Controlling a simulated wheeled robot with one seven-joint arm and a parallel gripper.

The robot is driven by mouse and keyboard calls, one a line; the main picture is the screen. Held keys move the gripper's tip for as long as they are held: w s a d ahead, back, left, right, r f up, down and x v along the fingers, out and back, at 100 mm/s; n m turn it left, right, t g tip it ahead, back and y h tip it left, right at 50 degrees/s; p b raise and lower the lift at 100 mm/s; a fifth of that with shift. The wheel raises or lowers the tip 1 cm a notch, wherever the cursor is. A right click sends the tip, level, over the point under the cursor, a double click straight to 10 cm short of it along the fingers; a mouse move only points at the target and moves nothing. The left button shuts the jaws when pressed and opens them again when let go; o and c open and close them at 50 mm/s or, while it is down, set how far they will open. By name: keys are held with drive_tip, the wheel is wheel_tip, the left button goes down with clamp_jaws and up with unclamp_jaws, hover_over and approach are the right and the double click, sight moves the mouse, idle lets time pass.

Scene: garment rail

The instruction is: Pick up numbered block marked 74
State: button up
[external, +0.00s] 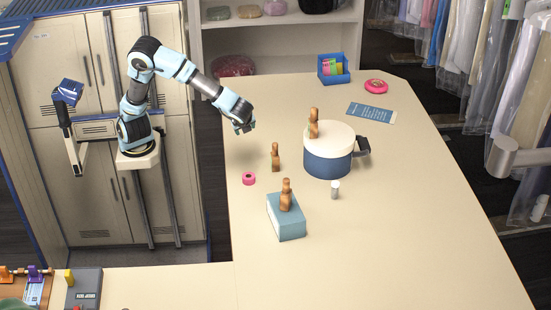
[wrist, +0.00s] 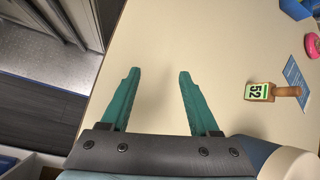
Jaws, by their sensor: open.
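No block with a readable 74 shows. In the external view, small wooden figure-like pieces stand upright: one on the pot's lid (external: 313,123), one on the bare table (external: 275,157) and one on a blue box (external: 286,194); their numbers cannot be read there. In the wrist view, a wooden block with a green label reading 52 (wrist: 260,91) is at the right; I cannot tell which piece it is. My gripper (external: 243,127) is above the table's left edge, apart from the pieces. Its teal fingers (wrist: 159,72) are open and empty.
A blue pot with cream lid (external: 328,164) stands mid-table. A pink ring (external: 249,179), white vial (external: 335,190), blue box (external: 287,222), blue bin (external: 333,72), pink disc (external: 376,86) and leaflet (external: 371,113) are on the table (external: 390,240). The right front is clear.

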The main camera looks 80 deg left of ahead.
drive_tip(key=w+d+r+m+t+y, duration=0.1)
drive_tip(key=d+r+m+t+y, duration=0.1)
drive_tip(key=d+r+m+t, duration=0.35)
drive_tip(key=d+r+m+t+y+b, duration=0.1)
drive_tip(key=d+r+m+t+y, duration=0.15)
drive_tip(key=d, duration=0.55)
drive_tip(key=w+d+r+m+t+y, duration=0.1)
drive_tip(key=d+r+m+t, duration=0.25)
drive_tip(key=d, duration=0.35)
approach(273, 146)
drive_tip(key=shift+m+g, duration=0.25)
drive_tip(key=shift+g, duration=0.1)
drive_tip(key=shift+p+x, duration=1.2)
drive_tip(key=shift+x, duration=4.3)
drive_tip(key=shift+w+d+r, duration=0.1)
drive_tip(key=shift+w+r, duration=0.05)
clamp_jaws()
